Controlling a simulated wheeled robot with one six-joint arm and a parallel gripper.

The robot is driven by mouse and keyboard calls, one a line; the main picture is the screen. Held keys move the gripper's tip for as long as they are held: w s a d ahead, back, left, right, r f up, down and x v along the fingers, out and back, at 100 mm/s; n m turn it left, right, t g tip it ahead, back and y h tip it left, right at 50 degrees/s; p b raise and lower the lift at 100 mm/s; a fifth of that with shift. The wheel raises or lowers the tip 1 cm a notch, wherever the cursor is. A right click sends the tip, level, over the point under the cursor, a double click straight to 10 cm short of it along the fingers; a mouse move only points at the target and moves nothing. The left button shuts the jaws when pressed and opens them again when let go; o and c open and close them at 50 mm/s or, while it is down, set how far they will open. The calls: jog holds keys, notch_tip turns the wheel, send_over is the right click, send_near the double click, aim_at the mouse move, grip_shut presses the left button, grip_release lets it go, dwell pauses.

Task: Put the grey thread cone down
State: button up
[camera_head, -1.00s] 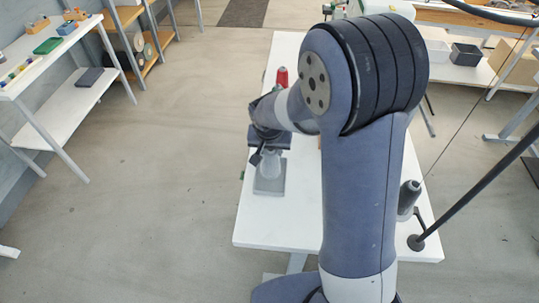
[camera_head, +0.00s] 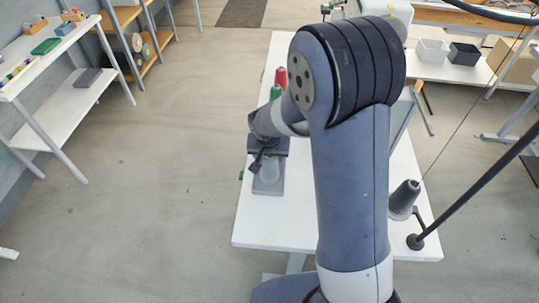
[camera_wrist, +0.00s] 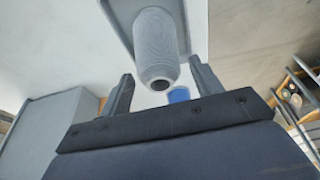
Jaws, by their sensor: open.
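The grey thread cone (camera_wrist: 157,40) stands on a grey pad (camera_wrist: 197,22) in the wrist view, its narrow end with the dark hole toward my gripper. In the head view, the cone (camera_head: 270,172) shows on the pad (camera_head: 268,189) at the left edge of the white table, partly hidden by my wrist. My gripper (camera_wrist: 161,67) is open, with one finger on each side of the cone's narrow end in the picture. Gaps show between both fingers and the cone.
A red cone (camera_head: 281,76) and a green cone (camera_head: 276,91) stand behind my wrist. Another dark-topped grey cone (camera_head: 404,197) is on the table's right side, near a slanted black pole (camera_head: 470,201). The front left of the white table (camera_head: 275,225) is clear.

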jog(key=v, duration=1.2)
jog(key=shift+r, duration=0.15)
jog(key=shift+o, duration=0.3)
